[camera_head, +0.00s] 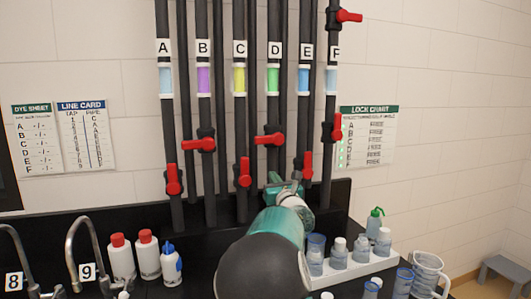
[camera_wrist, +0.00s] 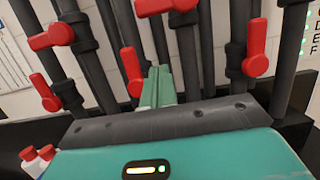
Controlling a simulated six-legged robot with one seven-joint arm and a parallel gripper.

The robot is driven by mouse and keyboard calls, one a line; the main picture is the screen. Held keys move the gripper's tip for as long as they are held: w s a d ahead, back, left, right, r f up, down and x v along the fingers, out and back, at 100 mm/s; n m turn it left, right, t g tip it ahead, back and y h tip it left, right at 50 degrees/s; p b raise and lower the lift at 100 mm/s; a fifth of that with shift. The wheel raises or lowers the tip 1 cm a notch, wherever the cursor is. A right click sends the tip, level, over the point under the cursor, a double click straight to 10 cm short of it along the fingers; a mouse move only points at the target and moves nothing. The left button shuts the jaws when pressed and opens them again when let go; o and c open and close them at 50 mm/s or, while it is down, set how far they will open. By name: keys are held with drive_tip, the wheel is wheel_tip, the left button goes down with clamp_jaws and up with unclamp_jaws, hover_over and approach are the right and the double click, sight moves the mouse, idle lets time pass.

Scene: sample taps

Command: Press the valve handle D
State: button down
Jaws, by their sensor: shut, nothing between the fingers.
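The valve handle D (camera_head: 268,139) is a red lever on the dark pipe with the D label (camera_head: 276,50) and green band. It lies about level and points left from its pipe. In the wrist view handle D (camera_wrist: 155,6) shows at the top edge, partly cut off. My gripper (camera_head: 285,184) is shut and empty below handle D in the head view, apart from it in the picture. In the wrist view my gripper (camera_wrist: 158,74) points up between the red handle C (camera_wrist: 131,72) and the pipe of D; whether it touches anything I cannot tell.
Red handle B (camera_head: 199,145) lies level. Bottles (camera_head: 338,252) stand in a white tray at lower right. Red-capped bottles (camera_head: 121,258) and curved taps stand at lower left.

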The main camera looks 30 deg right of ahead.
sight(269, 139)
drive_tip(key=w+d+r, duration=0.2)
drive_tip(key=w+r, duration=0.4)
drive_tip(key=w, duration=0.3)
drive_tip(key=shift+w+d+r, duration=0.15)
drive_tip(key=shift+w+d, duration=0.1)
drive_tip(key=shift+w, duration=0.05)
